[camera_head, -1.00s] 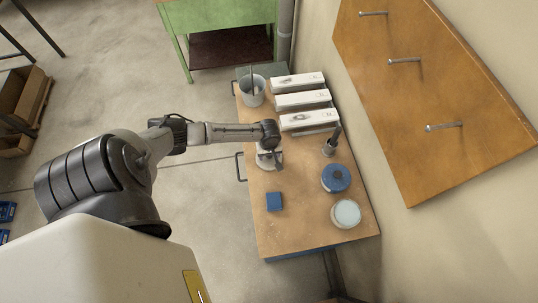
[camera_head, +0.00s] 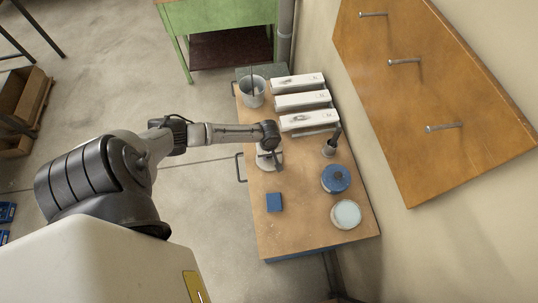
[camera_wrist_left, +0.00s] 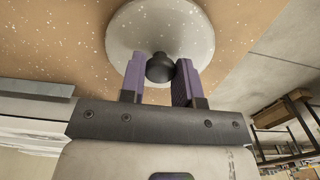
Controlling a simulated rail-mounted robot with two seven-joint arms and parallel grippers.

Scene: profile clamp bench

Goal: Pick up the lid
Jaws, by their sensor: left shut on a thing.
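The lid (camera_wrist_left: 160,32) is a pale, speckled round disc with a black knob (camera_wrist_left: 160,68), seen in the left wrist view. My left gripper (camera_wrist_left: 161,72) has its two purple fingers shut on the knob, one on each side. In the head view the left gripper (camera_head: 269,150) is over the near left edge of the bench, and the lid (camera_head: 265,161) shows only partly beneath it. I cannot tell whether the lid touches the bench top. My right gripper is not in view.
On the wooden bench (camera_head: 300,225) are a grey pot (camera_head: 252,94), three white blocks (camera_head: 302,101), a dark-handled tool in a holder (camera_head: 328,150), a blue round container (camera_head: 336,179), a pale round dish (camera_head: 345,214) and a blue block (camera_head: 274,202). The bench's front is mostly clear.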

